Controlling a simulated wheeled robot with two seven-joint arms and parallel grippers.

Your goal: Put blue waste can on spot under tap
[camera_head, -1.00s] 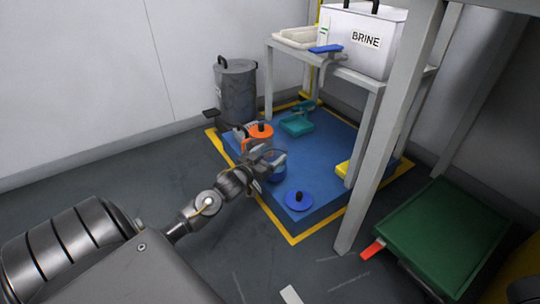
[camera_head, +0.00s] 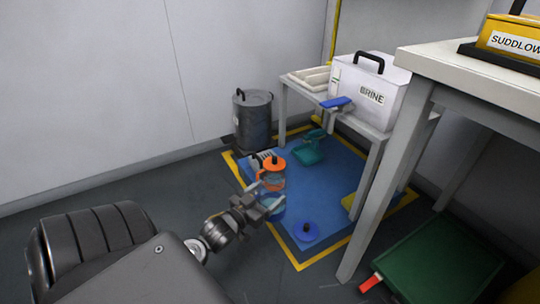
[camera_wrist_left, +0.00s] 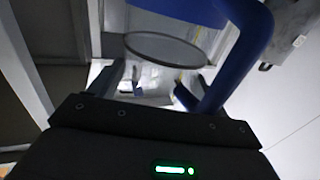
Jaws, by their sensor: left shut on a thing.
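My left gripper (camera_head: 262,206) is shut on the blue waste can (camera_head: 271,199), an open, clear-bodied vessel with blue parts. The gripper partly hides it in the head view. In the left wrist view its thick blue handle (camera_wrist_left: 247,52) and round clear rim (camera_wrist_left: 165,50) show close to the fingers. A blue lid (camera_head: 307,231) with a black knob lies apart on the blue mat. The tap has a blue handle (camera_head: 336,103) on the white BRINE box (camera_head: 368,92), up on a bench. I cannot make out a marked spot under it. My right gripper is not in view.
An orange-lidded can (camera_head: 271,176) stands on the mat (camera_head: 335,178) just behind my left gripper. A teal scoop-like thing (camera_head: 309,151) lies farther back. A grey bin (camera_head: 252,119) stands by the wall. The bench legs (camera_head: 369,178) and a green crate (camera_head: 437,255) bound the right side.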

